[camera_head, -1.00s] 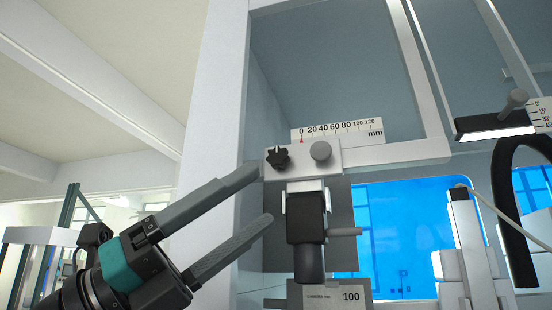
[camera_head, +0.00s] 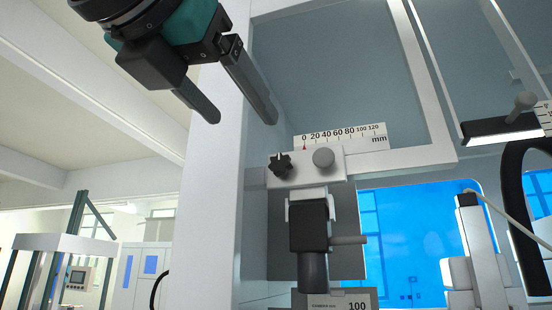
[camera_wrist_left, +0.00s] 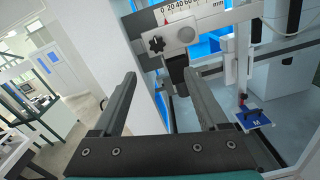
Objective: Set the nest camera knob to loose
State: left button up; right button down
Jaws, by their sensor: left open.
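The nest camera knob, a black star-shaped knob (camera_head: 280,165), sits on a white slide block (camera_head: 303,168) on a horizontal rail. It also shows in the left wrist view (camera_wrist_left: 157,44), beyond the fingertips. A round grey knob (camera_head: 323,158) is beside it on the same block. The dark camera (camera_head: 310,224) hangs below the block. My left gripper (camera_head: 245,115) is open and empty, above and to the left of the star knob, apart from it. In the left wrist view its two fingers (camera_wrist_left: 158,82) are spread. My right gripper is not in view.
A scale in millimetres (camera_head: 349,135) stands above the block, with its red pointer near 0. A white upright post (camera_head: 212,170) is left of the knob. Another slide unit (camera_head: 500,129) is at the right.

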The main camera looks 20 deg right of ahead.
pick_arm(q)
jog(key=p, duration=0.5)
send_near(279, 164)
jog(key=x, duration=0.6)
jog(key=shift+w+d, duration=0.2)
jog(key=shift+w, duration=0.1)
jog(key=shift+x, duration=0.8)
grip_shut()
